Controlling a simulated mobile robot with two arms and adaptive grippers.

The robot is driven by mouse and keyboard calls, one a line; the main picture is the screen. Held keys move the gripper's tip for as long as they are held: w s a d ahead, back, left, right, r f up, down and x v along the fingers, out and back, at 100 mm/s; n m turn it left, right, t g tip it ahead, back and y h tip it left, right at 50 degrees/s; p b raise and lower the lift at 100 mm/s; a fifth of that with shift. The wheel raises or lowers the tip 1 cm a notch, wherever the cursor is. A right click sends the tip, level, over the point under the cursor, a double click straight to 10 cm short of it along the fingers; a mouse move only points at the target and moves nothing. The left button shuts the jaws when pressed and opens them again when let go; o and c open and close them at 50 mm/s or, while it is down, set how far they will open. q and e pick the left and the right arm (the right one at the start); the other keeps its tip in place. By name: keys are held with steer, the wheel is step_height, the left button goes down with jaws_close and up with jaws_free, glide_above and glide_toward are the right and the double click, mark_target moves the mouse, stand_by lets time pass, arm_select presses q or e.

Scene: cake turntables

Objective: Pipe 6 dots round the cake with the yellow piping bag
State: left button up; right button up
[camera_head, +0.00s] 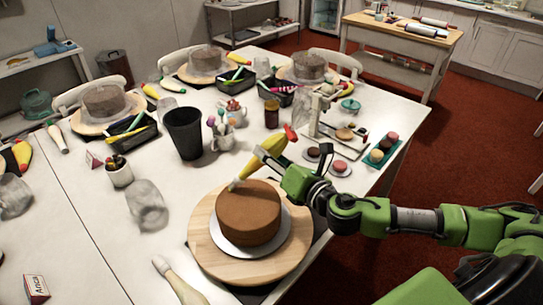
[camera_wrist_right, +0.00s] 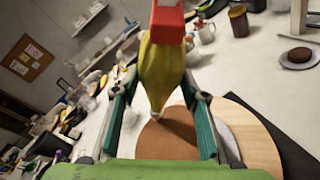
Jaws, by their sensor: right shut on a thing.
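The yellow piping bag (camera_head: 262,154) is held tilted by my right gripper (camera_head: 290,178), its red end up and its pale tip down by the back left rim of the cake. The brown cake (camera_head: 248,214) sits on a silver board on a round wooden turntable (camera_head: 205,245). I see no dots on its visible top. In the right wrist view the bag (camera_wrist_right: 162,75) is between the two fingers of the gripper (camera_wrist_right: 160,88), with its tip over the cake (camera_wrist_right: 175,138). I cannot tell whether the tip touches the cake. My left gripper is out of view.
Small cakes on plates (camera_head: 340,167) lie behind my right arm. The left front table is mostly clear.

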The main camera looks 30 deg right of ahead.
mark_target(271, 146)
steer(key=shift+r+p, duration=0.35)
stand_by(0.7)
stand_by(0.3)
steer(key=o, duration=0.4)
steer(key=shift+o, duration=0.2)
step_height(271, 146, up, 3)
steer(key=p, duration=0.3)
steer(key=shift+a, duration=0.1)
